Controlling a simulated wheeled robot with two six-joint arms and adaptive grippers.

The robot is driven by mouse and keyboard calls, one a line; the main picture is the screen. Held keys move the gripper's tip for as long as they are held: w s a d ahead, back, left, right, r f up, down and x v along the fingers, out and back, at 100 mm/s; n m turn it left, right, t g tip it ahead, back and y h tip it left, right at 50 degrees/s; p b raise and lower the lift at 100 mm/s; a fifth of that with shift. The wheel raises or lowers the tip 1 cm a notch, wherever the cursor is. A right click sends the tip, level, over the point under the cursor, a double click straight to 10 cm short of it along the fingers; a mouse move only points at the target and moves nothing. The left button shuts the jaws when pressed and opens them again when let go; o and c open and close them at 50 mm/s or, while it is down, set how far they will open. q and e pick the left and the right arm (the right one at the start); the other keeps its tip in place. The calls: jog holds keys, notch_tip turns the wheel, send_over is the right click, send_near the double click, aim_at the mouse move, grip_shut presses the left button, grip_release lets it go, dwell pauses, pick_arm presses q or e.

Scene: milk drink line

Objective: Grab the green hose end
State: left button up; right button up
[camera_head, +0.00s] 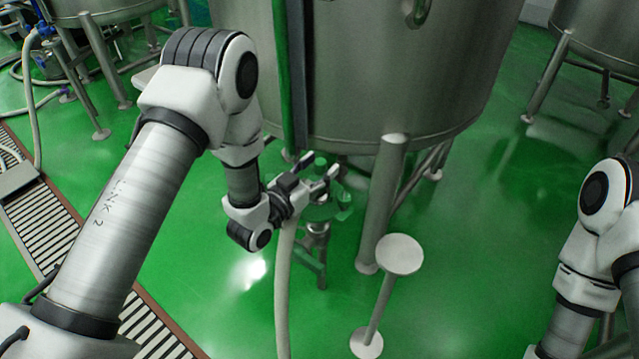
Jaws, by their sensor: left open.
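A green fitting (320,211) shows under the big steel tank, on top of a metal pipe piece. A pale hose (283,290) rises from the bottom of the picture to the left of the fitting, and its upper end is hidden behind my left gripper. My left gripper (321,168) is open at the fitting, its fingers pointing up and right. A small green piece shows by the fingertips; I cannot tell whether it touches them or is the hose end. My right arm (592,250) is at the right edge, with its gripper out of view.
The steel tank (400,70) stands just behind my left gripper, with a thick leg (383,205) to the right. A round-topped metal stand (399,254) is close in front. A floor drain grate (60,225) lies left. Green floor (480,250) is clear between stand and right arm.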

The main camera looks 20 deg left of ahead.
pick_arm(q)
jog(key=shift+w+d, duration=0.1)
jog(key=shift+w, duration=0.15)
jog(key=shift+s, duration=0.1)
grip_shut()
jog(key=shift+r, duration=0.15)
